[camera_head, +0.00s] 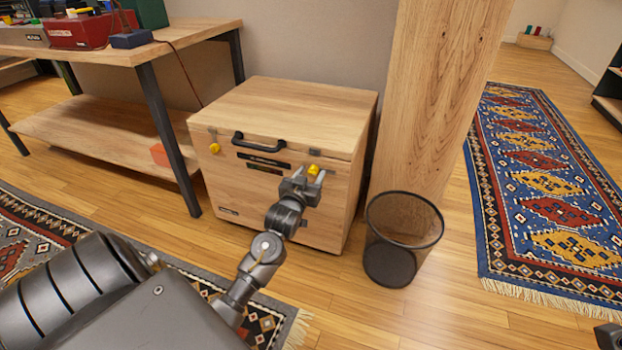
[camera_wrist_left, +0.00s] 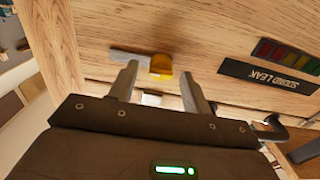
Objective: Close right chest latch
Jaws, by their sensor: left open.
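The wooden chest (camera_head: 277,122) stands closed on the floor, with a black handle (camera_head: 258,143) at its front. The right chest latch (camera_head: 314,170) has a yellow knob high on the chest front. In the left wrist view the right latch's yellow knob (camera_wrist_left: 161,65) has a grey lever sticking out to the left. My left gripper (camera_head: 303,186) is open in front of this latch. Its fingertips (camera_wrist_left: 158,80) lie on either side of the knob in the wrist view; contact cannot be told. Another yellow latch (camera_head: 214,148) is at the chest's left.
A wooden workbench (camera_head: 190,34) with a lower shelf stands left of the chest. A wooden pillar (camera_head: 430,90) and a black mesh bin (camera_head: 403,238) stand to the right. A patterned rug (camera_head: 545,190) lies further right. A dark part in the lower right corner seems to be my right arm.

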